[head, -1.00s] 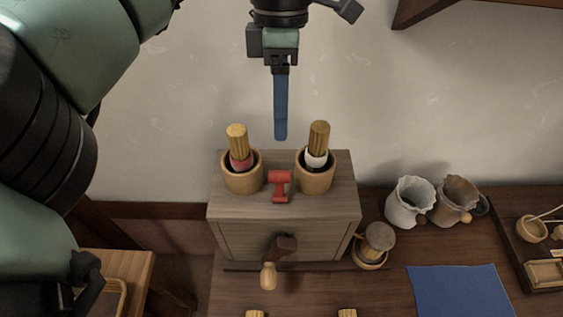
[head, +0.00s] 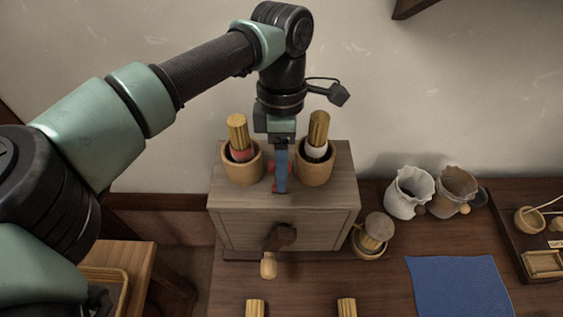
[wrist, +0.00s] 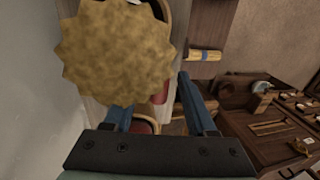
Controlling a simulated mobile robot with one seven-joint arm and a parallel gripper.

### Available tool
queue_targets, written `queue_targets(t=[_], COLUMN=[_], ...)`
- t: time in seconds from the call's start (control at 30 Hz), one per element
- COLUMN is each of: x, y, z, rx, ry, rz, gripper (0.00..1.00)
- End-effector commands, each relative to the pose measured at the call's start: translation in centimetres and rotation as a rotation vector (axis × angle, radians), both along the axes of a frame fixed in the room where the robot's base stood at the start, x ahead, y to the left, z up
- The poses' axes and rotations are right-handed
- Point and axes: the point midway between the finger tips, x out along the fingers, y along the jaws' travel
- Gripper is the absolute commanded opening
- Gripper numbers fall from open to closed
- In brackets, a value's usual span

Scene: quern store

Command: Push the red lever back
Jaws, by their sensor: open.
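The red lever (head: 272,167) is on top of the grey wooden box (head: 230,204), between two round wooden cups. In the head view a blue finger covers most of it, and only red bits show at its left edge. In the wrist view a red patch (wrist: 160,93), likely the lever, shows between the fingers. My gripper (head: 281,188) points down over the lever, its fingers overlapping in the head view. The wrist view shows my gripper (wrist: 154,95) open, with its two blue fingers apart. Whether a finger touches the lever I cannot tell.
The left cup (head: 242,172) and right cup (head: 315,172) hold ribbed wooden pieces close beside my gripper. A crank handle (head: 268,267) sticks out of the box's front. A small pot (head: 370,249), two pouches, a blue cloth (head: 458,287) and a tray stand to the right.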

Motion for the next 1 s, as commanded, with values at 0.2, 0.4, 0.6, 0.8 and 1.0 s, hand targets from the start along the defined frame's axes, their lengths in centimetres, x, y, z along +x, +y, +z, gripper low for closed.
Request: queue_targets(t=[0.2, 0.4, 0.6, 0.8, 1.0], x=[0.00, 0.01, 0.01, 0.33, 0.81], y=[0.01, 0.01, 0.01, 0.04, 0.06], z=[0.02, 0.03, 0.05, 0.00, -0.21], rx=[0.000, 0.000, 0.000, 0.004, 0.006], ry=[0.000, 0.000, 0.001, 0.038, 0.125], rz=[0.000, 0.000, 0.000, 0.002, 0.004], gripper=[0.35, 0.00, 0.00, 0.00, 0.00])
